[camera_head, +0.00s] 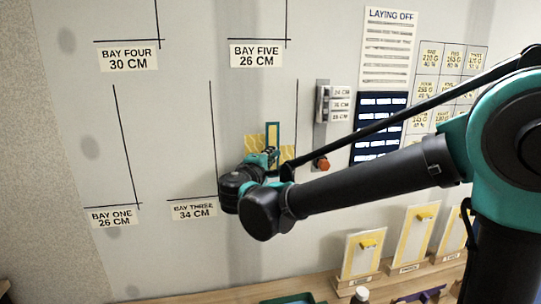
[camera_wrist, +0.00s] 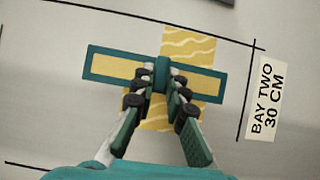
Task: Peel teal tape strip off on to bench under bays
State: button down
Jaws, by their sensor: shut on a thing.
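The teal tape strip (camera_wrist: 110,62) is a long teal-edged bar with yellow showing inside its edges and a raised teal block in the middle. It lies across a yellow wavy-patterned wallpaper piece (camera_wrist: 190,42) on the wall panel. In the head view the strip (camera_head: 273,130) stands upright over the yellow paper (camera_head: 255,143). My gripper (camera_wrist: 161,76) is shut on the strip's middle block, one finger on each side. It also shows in the head view (camera_head: 271,157), partly hidden by my wrist. I cannot tell whether the strip touches the paper.
The bench (camera_head: 225,292) runs below the wall bays. It carries upright sample boards (camera_head: 362,254) at the right, a green tray (camera_head: 293,299) and a purple item (camera_head: 420,296) near the front. A switch box (camera_head: 323,104) and red knob (camera_head: 321,164) sit right of my gripper.

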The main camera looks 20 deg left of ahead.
jog(key=shift+s+d, duration=0.35)
jog(key=shift+s, duration=0.25)
jog(key=s+d, duration=0.3)
jog(key=s, duration=0.3)
jog(key=shift+d, duration=0.35)
dwell(0.5)
jog(key=shift+f, duration=0.1)
dwell(0.4)
